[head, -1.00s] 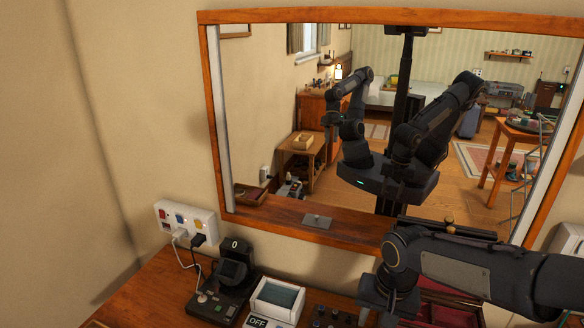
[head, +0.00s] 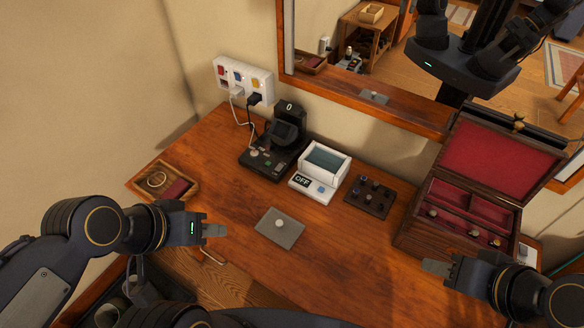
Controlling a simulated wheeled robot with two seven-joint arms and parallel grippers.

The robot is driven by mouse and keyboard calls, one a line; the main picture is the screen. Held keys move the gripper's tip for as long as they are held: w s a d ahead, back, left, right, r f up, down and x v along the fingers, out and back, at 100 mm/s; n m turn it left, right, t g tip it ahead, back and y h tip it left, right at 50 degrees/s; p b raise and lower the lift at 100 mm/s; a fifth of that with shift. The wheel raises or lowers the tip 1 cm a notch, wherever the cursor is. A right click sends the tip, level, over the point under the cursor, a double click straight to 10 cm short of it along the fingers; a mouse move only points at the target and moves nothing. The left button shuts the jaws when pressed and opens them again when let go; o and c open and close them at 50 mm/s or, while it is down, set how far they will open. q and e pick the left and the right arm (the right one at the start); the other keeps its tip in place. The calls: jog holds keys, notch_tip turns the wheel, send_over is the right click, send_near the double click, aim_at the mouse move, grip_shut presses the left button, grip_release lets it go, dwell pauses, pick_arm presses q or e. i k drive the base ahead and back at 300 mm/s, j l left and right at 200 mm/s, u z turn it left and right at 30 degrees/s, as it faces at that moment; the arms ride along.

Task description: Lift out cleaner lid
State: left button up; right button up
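A grey flat lid (head: 279,228) with a round pale knob lies on the wooden desk. The white cleaner (head: 311,190) stands behind it against the wall side, apart from the lid. Its display reads OFF and its top shows a blue-grey basin or window. My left gripper (head: 214,231) is left of the lid, over the desk's front area, not touching the lid. My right gripper (head: 437,267) is right of the lid, in front of the jewellery box. Nothing shows held in either gripper. Their finger gaps are not clear from this angle.
A black device (head: 272,150) stands left of the cleaner. A dark tray with small knobs (head: 370,196) is to its right. An open red-lined jewellery box (head: 460,205) stands at the right. A small wooden tray (head: 165,184) is at the left. A mirror rises behind.

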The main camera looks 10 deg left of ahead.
aim_at(283, 231)
jog(key=j+z, duration=0.2)
jog(key=z, duration=1.4)
jog(key=k+j+z, duration=0.15)
jog(key=k+j, duration=0.55)
